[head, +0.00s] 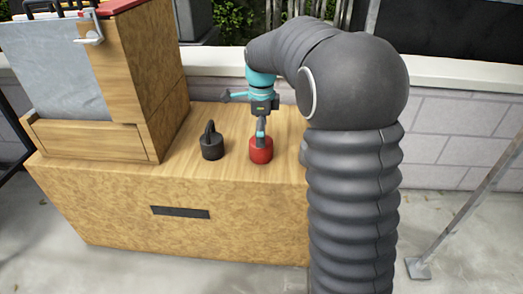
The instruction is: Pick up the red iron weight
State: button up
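The red iron weight (261,152) stands upright on the wooden top of a cabinet, near its front edge. My gripper (261,127) is directly above it, pointing down, with its lower end at the top of the weight. The weight's handle is hard to make out there, as the gripper overlaps it. The finger gap is too small to see, so I cannot tell whether the fingers are closed on the handle. A teal part sticks out to the left from my wrist.
A black weight (212,149) with a looped handle stands just left of the red one. A tall wooden box (150,75) stands at the left of the wooden cabinet (180,235). A pale block wall (450,130) runs behind. My dark arm hides the cabinet's right end.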

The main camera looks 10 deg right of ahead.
jog(key=shift+f, duration=0.6)
jog(key=c, duration=1.9)
notch_tip(320, 180, up, 10)
jog(key=shift+f+p, duration=0.1)
jog(key=shift+p, duration=0.8)
grip_shut()
jog(key=shift+r, duration=0.25)
